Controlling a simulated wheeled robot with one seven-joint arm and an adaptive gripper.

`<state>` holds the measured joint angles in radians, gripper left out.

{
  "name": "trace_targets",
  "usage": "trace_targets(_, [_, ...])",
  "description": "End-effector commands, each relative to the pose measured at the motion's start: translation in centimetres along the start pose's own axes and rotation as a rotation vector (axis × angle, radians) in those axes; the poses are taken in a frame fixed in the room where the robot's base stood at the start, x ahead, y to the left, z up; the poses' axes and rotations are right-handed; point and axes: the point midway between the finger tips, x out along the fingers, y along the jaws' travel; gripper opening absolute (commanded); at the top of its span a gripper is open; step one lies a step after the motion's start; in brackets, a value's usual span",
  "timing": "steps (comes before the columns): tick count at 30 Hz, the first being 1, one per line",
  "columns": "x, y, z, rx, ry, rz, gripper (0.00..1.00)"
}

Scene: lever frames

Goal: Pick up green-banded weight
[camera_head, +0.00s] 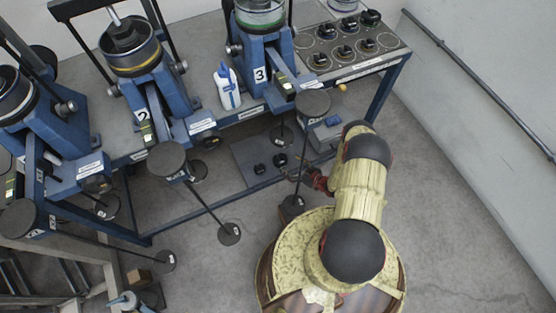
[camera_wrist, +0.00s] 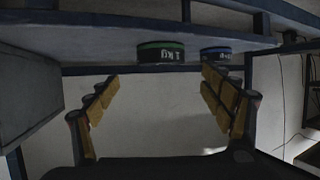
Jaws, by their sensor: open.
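The green-banded weight (camera_wrist: 161,52) is a short dark cylinder with a green band and "1 kg" lettering that appears upside down in the wrist view. It rests against a grey-blue shelf surface (camera_wrist: 100,42) that runs across the top of that picture. My gripper (camera_wrist: 159,76) is open, with its yellow-padded fingers apart on either side of the view. The weight is ahead of the fingertips, roughly centred between them, with nothing held. In the head view, my arm reaches to the bench's lower shelf (camera_head: 242,160); the green band cannot be made out there.
A blue-banded weight (camera_wrist: 222,55) sits just right of the green one, in line with my right finger. Lever hangers with round black plates (camera_head: 313,103) hang in front of the bench (camera_head: 205,110). A blue bench leg (camera_head: 385,100) stands at its right end. Floor on the right is clear.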

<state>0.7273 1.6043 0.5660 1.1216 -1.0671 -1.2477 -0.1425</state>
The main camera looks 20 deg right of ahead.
Motion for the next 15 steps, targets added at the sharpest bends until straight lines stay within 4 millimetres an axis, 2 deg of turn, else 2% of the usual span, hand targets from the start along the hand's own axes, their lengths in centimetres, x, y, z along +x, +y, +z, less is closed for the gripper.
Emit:
trace_targets(12, [5.3, -0.3, 0.7, -0.003, 0.000, -0.002, 0.81])
trace_targets(15, [6.1, -0.2, 0.7, 0.000, 0.000, 0.000, 0.81])
